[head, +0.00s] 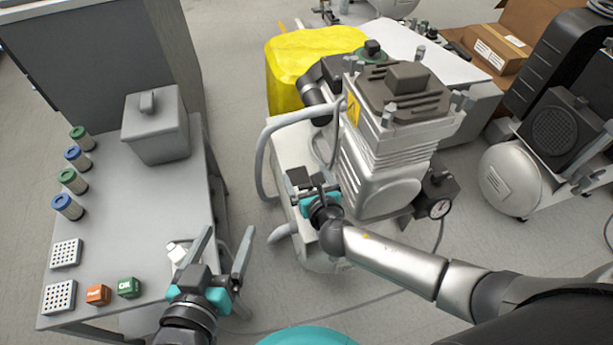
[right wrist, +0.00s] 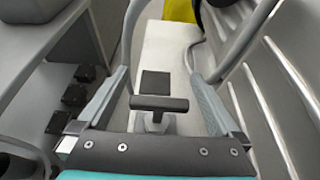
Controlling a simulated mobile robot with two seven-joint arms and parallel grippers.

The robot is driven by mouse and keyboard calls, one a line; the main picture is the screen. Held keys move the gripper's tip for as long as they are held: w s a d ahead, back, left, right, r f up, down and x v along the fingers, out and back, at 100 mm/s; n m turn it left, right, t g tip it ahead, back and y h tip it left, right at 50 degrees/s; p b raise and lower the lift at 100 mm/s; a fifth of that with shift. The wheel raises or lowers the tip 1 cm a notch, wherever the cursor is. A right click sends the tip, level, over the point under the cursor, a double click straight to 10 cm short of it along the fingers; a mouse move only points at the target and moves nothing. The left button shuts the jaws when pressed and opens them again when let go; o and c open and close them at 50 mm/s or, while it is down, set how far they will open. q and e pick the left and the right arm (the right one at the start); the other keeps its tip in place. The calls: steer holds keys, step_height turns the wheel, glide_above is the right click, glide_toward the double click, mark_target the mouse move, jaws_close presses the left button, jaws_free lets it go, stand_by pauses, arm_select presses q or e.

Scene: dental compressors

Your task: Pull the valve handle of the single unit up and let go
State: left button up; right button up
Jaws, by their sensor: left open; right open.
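The single unit is the compressor (head: 385,150) with a ribbed silver cylinder and dark top, standing in the middle of the head view. Its valve handle (right wrist: 160,103) is a dark T-shaped bar on a short light post, seen in the right wrist view. My right gripper (head: 313,188) is open at the unit's left side. In the right wrist view its fingers stand to the left and right of the handle, with gaps showing on both sides. In the head view the gripper largely hides the handle. My left gripper (head: 226,242) is open and empty beside the grey table's right edge.
A yellow cover (head: 290,75) stands behind; another compressor (head: 520,175) is at right.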

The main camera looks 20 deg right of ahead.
jaws_close()
stand_by(0.8)
